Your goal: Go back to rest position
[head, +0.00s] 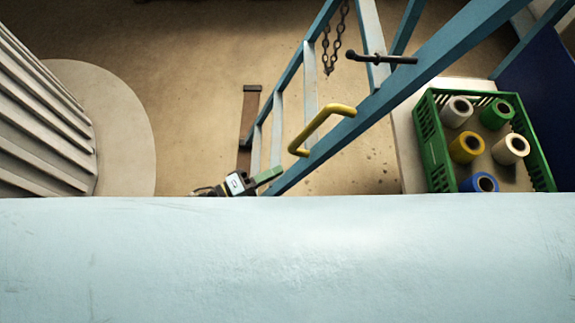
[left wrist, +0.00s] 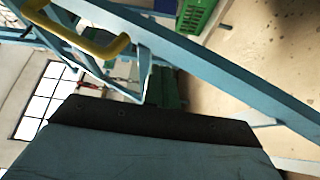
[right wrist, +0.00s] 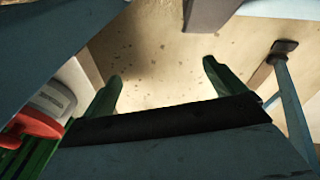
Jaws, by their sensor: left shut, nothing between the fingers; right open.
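My left gripper (head: 268,176) shows in the head view just above the pale blue surface that blocks the lower half. Its green fingers are together and empty, by the lower end of a blue frame rail. The fingers also show in the left wrist view (left wrist: 168,80), partly hidden behind the gripper body. My right gripper (right wrist: 162,70) shows only in the right wrist view. Its two green fingers stand wide apart, with bare floor seen between them and nothing held. Much of both arms is hidden.
A blue ladder-like frame (head: 425,75) with a yellow handle (head: 318,128) crosses the middle. A green crate (head: 436,150) with several spools stands at right. A ribbed pale column (head: 40,120) stands at left. A red and grey object (right wrist: 45,108) shows beside the right gripper.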

